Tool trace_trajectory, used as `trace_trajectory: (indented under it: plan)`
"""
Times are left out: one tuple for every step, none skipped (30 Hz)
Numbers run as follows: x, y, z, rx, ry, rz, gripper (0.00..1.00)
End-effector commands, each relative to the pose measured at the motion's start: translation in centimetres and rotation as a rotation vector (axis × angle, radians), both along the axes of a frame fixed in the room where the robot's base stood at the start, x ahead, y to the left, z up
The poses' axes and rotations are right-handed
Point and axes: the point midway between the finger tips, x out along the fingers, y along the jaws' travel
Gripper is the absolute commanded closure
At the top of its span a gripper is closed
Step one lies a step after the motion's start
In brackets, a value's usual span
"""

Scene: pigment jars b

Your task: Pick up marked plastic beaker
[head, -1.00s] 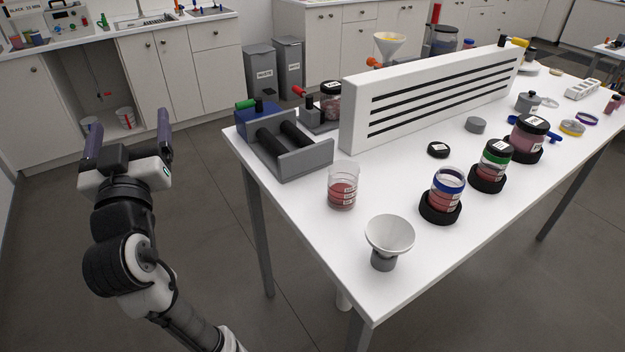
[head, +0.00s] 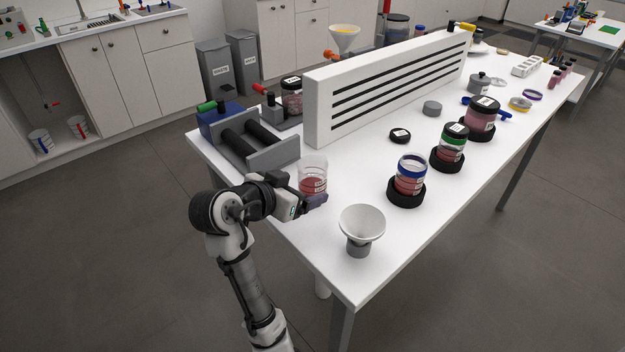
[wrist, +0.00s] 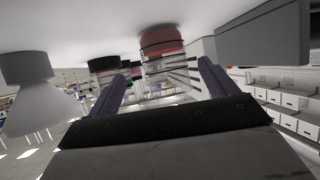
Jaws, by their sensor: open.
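The marked plastic beaker (head: 313,177) is clear, with red contents low down and small white labels on its side. It stands upright near the table's front left edge. In the wrist view, which is upside down, its red part (wrist: 162,38) shows ahead, roughly between the fingers. My gripper (head: 303,194) is open at the near left side of the beaker. One purple finger shows in front of the beaker's base; the other is mostly hidden in the head view. Both spread fingers show in the wrist view (wrist: 162,70). I cannot tell whether either touches the beaker.
A white funnel (head: 362,223) on a grey stand is right of the gripper. A blue and grey roller device (head: 247,140) stands behind left, and a slotted white panel (head: 385,85) behind. Jars in black rings, including a blue-rimmed one (head: 411,172), stand to the right.

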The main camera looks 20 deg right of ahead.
Motion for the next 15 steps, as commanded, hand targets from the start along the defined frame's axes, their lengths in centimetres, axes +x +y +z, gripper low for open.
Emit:
trace_trajectory:
  plan:
    - [0.2,-0.5,-0.2,0.001,0.002,-0.002,0.15]
    - [0.4,-0.7,-0.4,0.001,0.001,-0.001,0.15]
    - [0.5,-0.8,-0.5,0.001,0.001,0.001,0.15]
    - [0.5,-0.9,-0.6,0.001,0.001,0.001,0.15]
    - [0.6,-1.0,-0.6,0.001,0.002,0.000,0.15]
    - [0.8,-1.2,-0.7,0.001,0.002,0.000,0.15]
    - [0.9,-1.4,-0.8,0.001,0.003,0.000,0.15]
    - [1.2,-1.7,-1.0,0.001,0.002,0.000,0.15]
    - [1.5,-2.0,-1.2,0.002,0.004,0.000,0.15]
    - [1.8,-2.4,-1.4,0.001,0.005,0.000,0.15]
    - [2.1,-2.7,-1.7,0.001,0.004,-0.002,0.15]
    - [2.4,-3.1,-2.0,0.001,0.004,-0.001,0.15]
    - [2.6,-3.5,-2.3,0.001,0.004,-0.001,0.15]
    - [2.8,-3.7,-2.4,0.001,0.003,0.000,0.15]
    - [3.1,-4.1,-2.7,0.001,0.003,0.000,0.15]
